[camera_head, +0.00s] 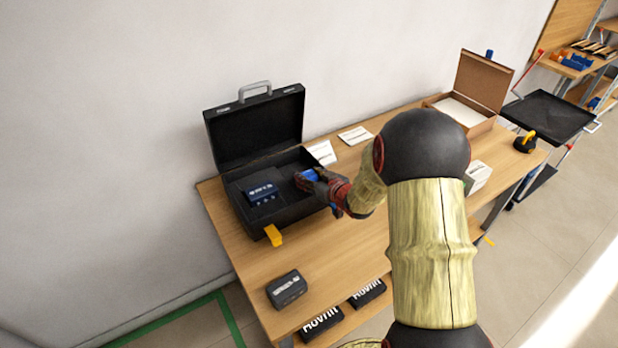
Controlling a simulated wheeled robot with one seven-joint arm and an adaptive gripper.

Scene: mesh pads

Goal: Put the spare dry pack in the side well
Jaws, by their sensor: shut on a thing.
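An open black case (237,212) stands on the wooden table with its lid raised at the back. A dark blue pack with white lettering (262,192) sits in its left part. My gripper (306,182) is over the right part of the case, shut on a small blue thing (309,174), which may be the spare dry pack. The fingers cover much of it, and I cannot tell whether it touches the case floor. The right well is partly hidden by my gripper and arm.
A dark grey pack (286,288) lies at the table's front left. A yellow tag (273,235) is at the case's front edge.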

